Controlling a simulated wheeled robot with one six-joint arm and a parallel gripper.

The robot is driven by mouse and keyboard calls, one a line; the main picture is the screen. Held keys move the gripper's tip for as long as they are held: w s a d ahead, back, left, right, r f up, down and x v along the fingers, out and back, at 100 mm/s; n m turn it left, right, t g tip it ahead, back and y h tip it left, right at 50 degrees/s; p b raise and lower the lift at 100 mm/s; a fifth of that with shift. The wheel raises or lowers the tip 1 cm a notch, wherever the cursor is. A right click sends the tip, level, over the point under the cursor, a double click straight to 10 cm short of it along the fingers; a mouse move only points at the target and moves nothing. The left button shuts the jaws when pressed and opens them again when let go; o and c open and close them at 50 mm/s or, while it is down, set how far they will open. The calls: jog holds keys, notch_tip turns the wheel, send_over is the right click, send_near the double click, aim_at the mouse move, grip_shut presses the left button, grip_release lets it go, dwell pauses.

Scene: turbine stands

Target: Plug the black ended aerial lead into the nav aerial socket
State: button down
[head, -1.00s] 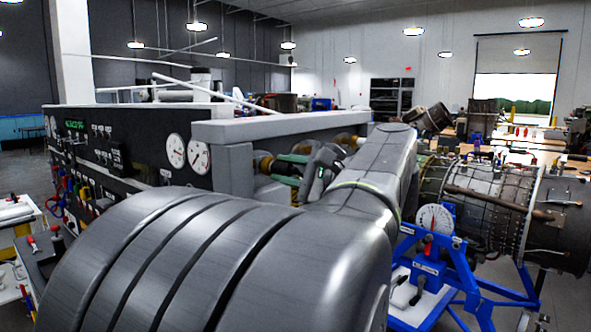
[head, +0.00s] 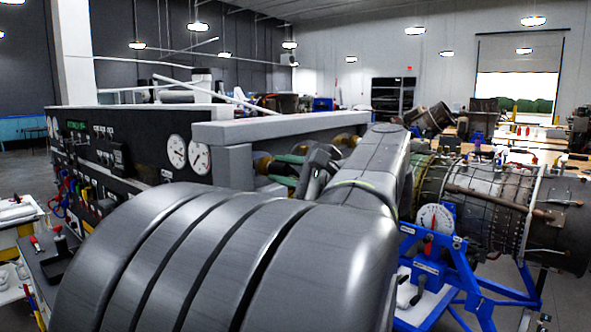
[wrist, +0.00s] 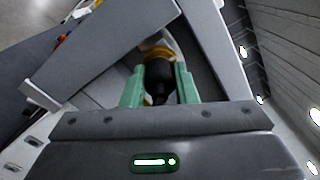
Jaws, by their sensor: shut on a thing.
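My gripper (wrist: 158,78) has two green fingers, and they are closed on a black plug end (wrist: 159,84), which I take for the black ended aerial lead. A brass-coloured ring (wrist: 156,53) shows just beyond the plug, in a gap of the grey frame. I cannot tell whether plug and ring touch. In the head view the green fingers of my gripper (head: 290,159) point left into the grey frame, near a brass fitting (head: 263,164). My arm hides much of this area. No label shows which fitting is the nav aerial socket.
The grey frame (head: 270,130) surrounds my gripper closely, with a beam above and a post at left. A black panel (head: 105,150) with gauges and coloured leads stands at left. A blue stand (head: 455,265) and a turbine engine (head: 490,205) are at right.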

aim_at(287, 171)
jog(key=shift+r, duration=0.2)
jog(key=c, duration=1.4)
grip_release()
jog(key=shift+w+a, duration=0.1)
jog(key=shift+a, duration=0.05)
jog(key=o, duration=0.3)
jog(key=shift+w+a+f, duration=0.1)
jog(key=shift+a, duration=0.05)
jog(key=shift+o, duration=0.2)
jog(key=shift+w+a, duration=0.1)
jog(key=shift+o, duration=0.8)
jog(key=shift+f, duration=0.1)
jog(key=shift+v, duration=3.65)
jog(key=shift+a, duration=0.1)
